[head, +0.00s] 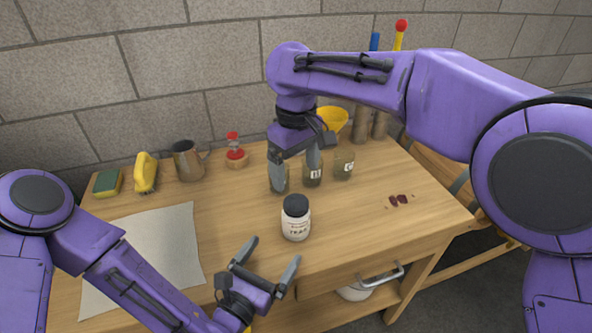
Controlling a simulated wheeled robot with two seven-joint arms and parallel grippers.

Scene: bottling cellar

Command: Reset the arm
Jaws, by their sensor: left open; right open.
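My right arm reaches in from the right, and its gripper (295,176) points down over the wooden table, among the glass jars. Its fingers are apart, one in front of a jar (281,186) that it partly hides; I cannot tell if they touch it. My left gripper (268,268) is open and empty at the table's front edge. A white bottle with a black cap (296,221) stands upright between the two grippers, apart from the left one.
A metal jug (187,161), yellow brush (146,173), sponge (107,183) and red-topped item (236,153) line the back left. A cloth (160,250) lies left. Dark red bits (398,200) lie right. A yellow funnel (333,119) stands behind.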

